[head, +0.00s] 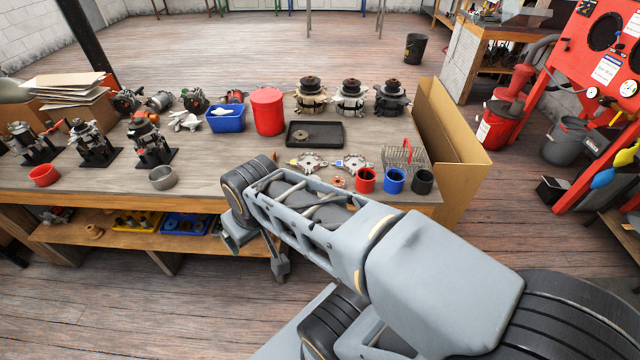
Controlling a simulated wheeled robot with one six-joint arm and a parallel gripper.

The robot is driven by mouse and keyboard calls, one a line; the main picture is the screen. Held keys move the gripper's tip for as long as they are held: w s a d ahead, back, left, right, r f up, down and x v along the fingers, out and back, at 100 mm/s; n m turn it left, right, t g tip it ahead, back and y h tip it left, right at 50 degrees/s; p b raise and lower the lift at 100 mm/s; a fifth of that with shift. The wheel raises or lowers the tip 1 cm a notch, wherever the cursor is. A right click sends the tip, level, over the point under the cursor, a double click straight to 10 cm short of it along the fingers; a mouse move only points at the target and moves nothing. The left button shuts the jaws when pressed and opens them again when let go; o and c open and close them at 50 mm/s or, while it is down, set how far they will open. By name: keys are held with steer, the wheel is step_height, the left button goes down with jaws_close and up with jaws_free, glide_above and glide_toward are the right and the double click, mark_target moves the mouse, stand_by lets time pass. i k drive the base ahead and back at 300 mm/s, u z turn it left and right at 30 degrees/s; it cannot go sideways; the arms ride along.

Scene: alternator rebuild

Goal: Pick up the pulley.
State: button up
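No part here is plainly a loose pulley. A small round brownish part (300,136) lies in the black tray (330,143) on the workbench, and a small copper-coloured part (338,181) lies near the bench's front edge; either is too small to name for sure. Three alternator units (350,98) with dark round tops stand at the back right of the bench. My gripper (262,258) hangs in front of the bench's front edge, below the top and away from these parts. My arm hides most of it, so its opening is unclear.
Red, blue and black cups (394,181), a wire basket (404,158) and silver housings (312,162) crowd the right front. A red canister (268,111) and blue bin (226,119) stand behind. A cardboard box (455,150) adjoins the right end. The bench middle is clear.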

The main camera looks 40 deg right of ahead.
mark_target(338, 181)
steer(key=u, duration=0.25)
steer(key=i, duration=0.7)
steer(key=z, duration=2.3)
steer(key=i, duration=0.5)
steer(key=z, duration=0.1)
